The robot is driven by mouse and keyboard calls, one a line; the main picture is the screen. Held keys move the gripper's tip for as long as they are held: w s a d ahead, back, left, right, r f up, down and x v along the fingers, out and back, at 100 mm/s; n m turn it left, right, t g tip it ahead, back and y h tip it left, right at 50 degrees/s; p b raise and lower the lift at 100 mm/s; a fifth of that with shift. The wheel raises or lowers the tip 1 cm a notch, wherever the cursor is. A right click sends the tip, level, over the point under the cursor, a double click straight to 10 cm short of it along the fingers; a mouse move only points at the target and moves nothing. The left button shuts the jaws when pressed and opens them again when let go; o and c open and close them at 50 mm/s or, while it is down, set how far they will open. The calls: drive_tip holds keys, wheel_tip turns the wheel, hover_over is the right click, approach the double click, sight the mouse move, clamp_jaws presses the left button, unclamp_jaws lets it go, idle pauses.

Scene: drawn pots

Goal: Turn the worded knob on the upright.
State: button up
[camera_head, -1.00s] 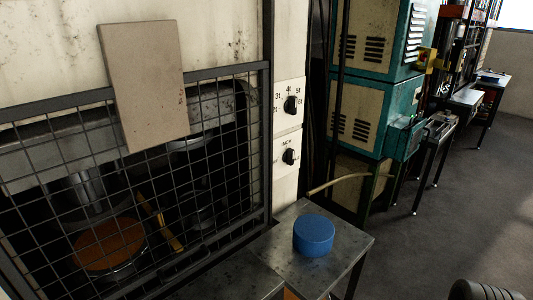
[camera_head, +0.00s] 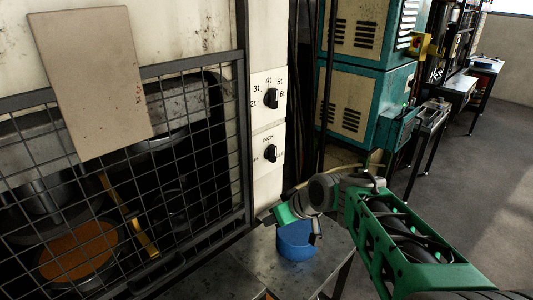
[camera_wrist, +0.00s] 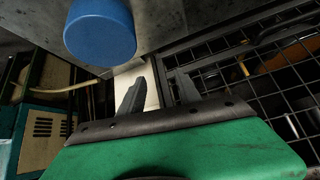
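The upright (camera_head: 267,90) is a pale narrow panel with two black knobs. The upper knob (camera_head: 271,98) is ringed by tonne marks. The lower, worded knob (camera_head: 271,153) has "INCH" above it and smaller words at its sides that I cannot read; its pointer looks roughly vertical. My gripper (camera_head: 284,214) is below the worded knob, in front of the upright's foot, and apart from the knob. In the wrist view my gripper (camera_wrist: 158,90) has its two dark fingers spread, with nothing between them but the pale upright behind. The knobs do not show there.
A blue round block (camera_head: 296,241) stands on the metal table (camera_head: 335,262), partly hidden by my gripper. A wire mesh guard (camera_head: 190,150) with a tan board (camera_head: 92,80) is left of the upright. Teal cabinets (camera_head: 362,95) stand to the right; open floor lies beyond.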

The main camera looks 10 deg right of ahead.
drive_tip(key=w+d+n+t+y, duration=0.1)
drive_tip(key=w+t+y, duration=0.15)
drive_tip(key=w, duration=0.55)
drive_tip(key=n+t+y, duration=0.1)
drive_tip(key=t+y, duration=0.4)
approach(275, 153)
drive_tip(key=shift+h, duration=0.25)
drive_tip(key=p+x, duration=0.3)
drive_tip(key=x, duration=0.5)
drive_tip(key=shift+a, duration=0.1)
drive_tip(key=shift+w+a, duration=0.2)
drive_tip(key=shift+w, duration=0.15)
clamp_jaws()
